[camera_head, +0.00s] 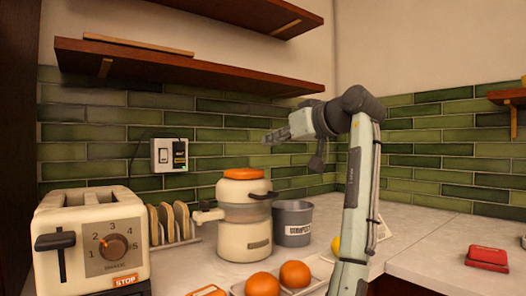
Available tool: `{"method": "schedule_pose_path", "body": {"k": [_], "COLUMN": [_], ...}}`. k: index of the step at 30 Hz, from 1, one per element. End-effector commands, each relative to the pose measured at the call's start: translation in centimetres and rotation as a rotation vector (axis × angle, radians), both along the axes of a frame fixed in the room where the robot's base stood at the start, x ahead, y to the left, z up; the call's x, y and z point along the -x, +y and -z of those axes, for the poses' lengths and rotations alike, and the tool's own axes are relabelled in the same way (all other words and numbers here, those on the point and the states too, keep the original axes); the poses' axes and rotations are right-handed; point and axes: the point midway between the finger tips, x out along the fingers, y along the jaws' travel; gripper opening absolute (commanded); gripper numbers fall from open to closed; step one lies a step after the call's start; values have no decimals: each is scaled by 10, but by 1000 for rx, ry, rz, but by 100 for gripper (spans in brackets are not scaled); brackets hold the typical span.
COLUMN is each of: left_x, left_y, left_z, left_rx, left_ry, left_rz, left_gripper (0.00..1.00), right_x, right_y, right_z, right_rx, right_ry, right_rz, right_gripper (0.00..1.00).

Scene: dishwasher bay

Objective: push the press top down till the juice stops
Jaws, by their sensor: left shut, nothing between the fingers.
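The press (243,237) is a cream-coloured juicer standing on the counter in front of the green tiles. Its press top (243,183) is cream with an orange cap and has a dark handle on its right side. A small spout juts out at its left. My left gripper (268,138) is shut and empty, pointing left, above and slightly right of the press top in the picture, apart from it. No juice is visible. My right gripper is not in view.
A grey labelled bin (292,223) is right of the press. Two oranges (295,274) lie on a tray in front. A red object (488,257) lies far right. Wooden shelves (180,68) hang above.

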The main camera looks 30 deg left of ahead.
Motion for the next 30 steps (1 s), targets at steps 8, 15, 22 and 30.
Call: {"method": "schedule_pose_path", "body": {"k": [8,15,22,30], "left_x": [-20,-34,-34,-34], "left_y": [52,81,82,82], "left_z": [10,33,55,59], "left_rx": [1,0,0,0], "left_ry": [3,4,2,1], "left_rz": [-4,2,0,0], "left_gripper": [0,0,0,0], "right_x": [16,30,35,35], "right_y": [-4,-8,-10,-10], "right_z": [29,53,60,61], "right_rx": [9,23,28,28], "right_ry": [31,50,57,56], "right_rz": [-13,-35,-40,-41], "right_gripper": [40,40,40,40]}}
